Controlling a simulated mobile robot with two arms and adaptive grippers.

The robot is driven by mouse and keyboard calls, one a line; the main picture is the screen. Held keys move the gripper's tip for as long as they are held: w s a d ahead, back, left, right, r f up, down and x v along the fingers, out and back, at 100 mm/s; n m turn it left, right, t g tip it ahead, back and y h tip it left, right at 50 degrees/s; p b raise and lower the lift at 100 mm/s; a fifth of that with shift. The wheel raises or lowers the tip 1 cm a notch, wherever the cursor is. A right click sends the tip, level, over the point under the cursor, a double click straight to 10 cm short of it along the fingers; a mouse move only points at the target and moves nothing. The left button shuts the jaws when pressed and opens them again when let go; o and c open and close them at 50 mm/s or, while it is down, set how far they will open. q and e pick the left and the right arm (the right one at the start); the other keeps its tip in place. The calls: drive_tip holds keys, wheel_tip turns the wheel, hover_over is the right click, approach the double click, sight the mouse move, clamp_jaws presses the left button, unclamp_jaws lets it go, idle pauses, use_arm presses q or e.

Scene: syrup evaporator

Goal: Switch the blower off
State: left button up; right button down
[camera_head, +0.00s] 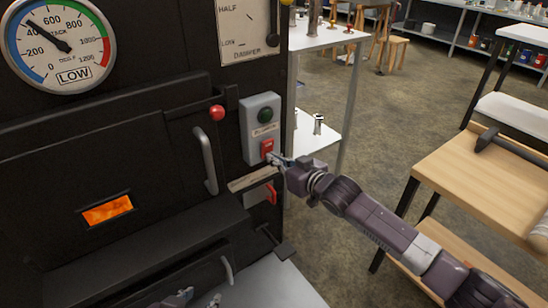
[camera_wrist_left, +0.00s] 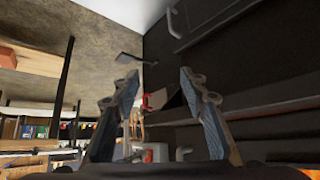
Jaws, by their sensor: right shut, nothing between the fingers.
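The blower control is a grey box (camera_head: 262,128) on the dark front of the evaporator. It has a round green button (camera_head: 265,115) above, a small label, and a red switch (camera_head: 267,147) below. My right gripper (camera_head: 274,159) is shut and empty, its tips at the lower edge of the red switch. I cannot tell whether they touch it. My left gripper (camera_head: 200,298) is low at the bottom edge of the head view. In the left wrist view its fingers (camera_wrist_left: 160,95) are spread apart with nothing between them.
A red-knobbed lever (camera_head: 216,113) and a vertical door handle (camera_head: 208,160) stick out left of the box. A pale plate (camera_head: 253,179) and another red part (camera_head: 271,193) lie below it. A wooden-topped table (camera_head: 480,180) stands right. Open floor (camera_head: 400,110) lies between.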

use_arm(q)
drive_tip(key=s+a+f+g+y+p, duration=0.1)
drive_tip(key=s+a+g+p, duration=0.15)
drive_tip(key=s, duration=0.25)
drive_tip(key=s+a+f+g+p, duration=0.1)
drive_tip(key=s+g+p, duration=0.15)
drive_tip(key=s, duration=0.25)
drive_tip(key=s+x, duration=0.1)
drive_tip(key=x, duration=0.5)
drive_tip(key=shift+f, duration=0.3)
use_arm(e)
drive_tip(key=s+d, duration=0.4)
drive_tip(key=s, duration=0.1)
drive_tip(key=shift+s, duration=0.2)
use_arm(q)
drive_tip(key=shift+d, duration=0.15)
